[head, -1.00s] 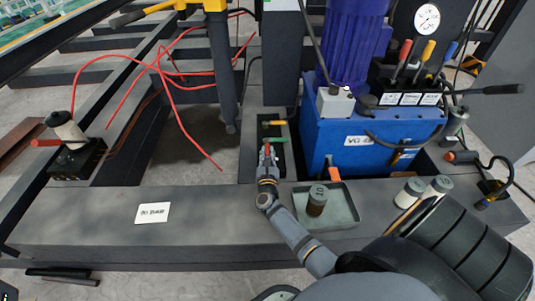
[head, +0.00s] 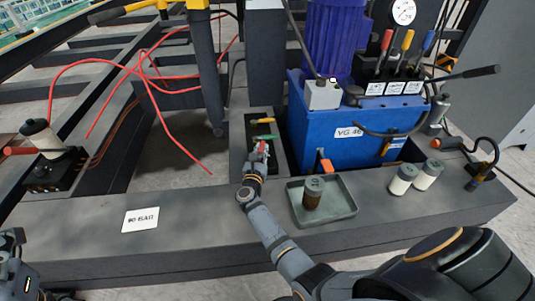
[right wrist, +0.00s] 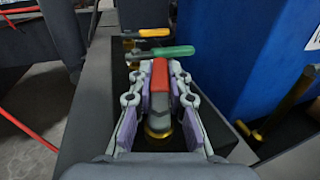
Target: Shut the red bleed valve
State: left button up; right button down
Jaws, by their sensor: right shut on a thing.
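The red bleed valve's handle (right wrist: 160,75) lies between the fingers of my right gripper (right wrist: 158,90) in the right wrist view. The gripper is shut on it, and the handle points away from the camera, toward the green handle. A brass-coloured fitting (right wrist: 158,132) shows below, between the fingers. In the head view my right gripper (head: 258,160) reaches the valve recess beside the blue power unit, largely covering the red handle. Part of my left arm and gripper (head: 14,245) shows at the lower left edge; its fingers are not clear.
A green handle (right wrist: 163,52) and a yellow handle (right wrist: 152,33) sit just beyond the red one. The blue power unit (head: 350,140) stands close on the right. A tray (head: 345,205) with a brown jar and two pale jars (head: 402,180) stand on the ledge.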

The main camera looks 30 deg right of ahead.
aim_at(261, 150)
jog(key=c, duration=1.3)
grip_release()
jog(key=shift+r, duration=0.1)
notch_tip(261, 150, up, 10)
jog(key=shift+f, duration=0.1)
